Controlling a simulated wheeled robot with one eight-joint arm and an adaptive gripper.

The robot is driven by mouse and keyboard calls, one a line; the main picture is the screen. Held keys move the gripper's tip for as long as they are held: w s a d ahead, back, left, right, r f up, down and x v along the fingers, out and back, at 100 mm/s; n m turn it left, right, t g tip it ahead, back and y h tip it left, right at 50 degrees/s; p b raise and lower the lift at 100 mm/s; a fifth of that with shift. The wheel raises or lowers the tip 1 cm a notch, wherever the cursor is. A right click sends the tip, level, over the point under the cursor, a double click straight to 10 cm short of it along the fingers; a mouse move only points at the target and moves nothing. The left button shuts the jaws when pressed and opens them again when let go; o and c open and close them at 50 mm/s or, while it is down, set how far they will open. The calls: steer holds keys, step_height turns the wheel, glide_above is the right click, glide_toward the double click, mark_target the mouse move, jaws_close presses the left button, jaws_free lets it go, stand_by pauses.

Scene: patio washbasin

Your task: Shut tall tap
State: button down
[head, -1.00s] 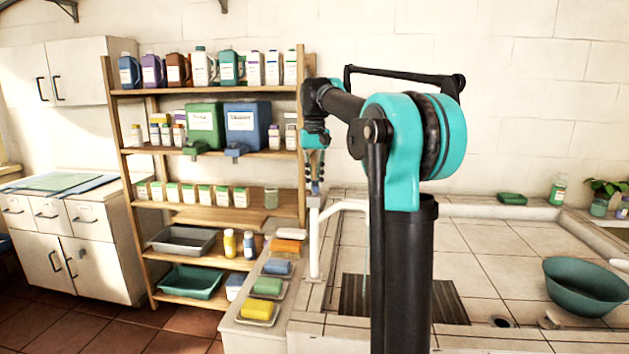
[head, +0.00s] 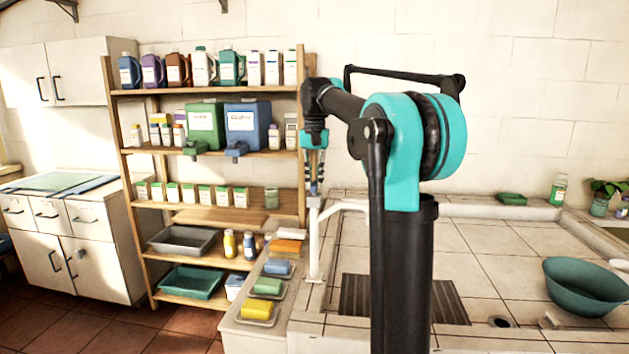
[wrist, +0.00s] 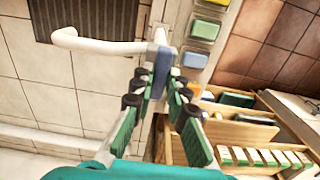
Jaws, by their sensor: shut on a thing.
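The tall tap (head: 317,245) is a white upright pipe at the left edge of the tiled basin, with a spout bending right. In the wrist view its white spout (wrist: 100,45) runs left from the post. A blue-grey handle (wrist: 161,72) sits on top of the tap. My gripper (head: 315,186) points down over the tap top. In the wrist view my gripper (wrist: 160,88) has its green-padded fingers closed on both sides of the handle. No water stream shows below the spout; my arm partly blocks that area in the head view.
Soaps on dishes (head: 267,286) line the ledge left of the tap. A wooden shelf (head: 215,155) with bottles and boxes stands behind on the left. A dark drain grate (head: 355,295) lies under the spout. A green bowl (head: 585,288) sits at the right.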

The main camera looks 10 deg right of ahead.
mark_target(315, 183)
steer(key=c, duration=1.5)
jaws_free()
step_height(315, 183, up, 12)
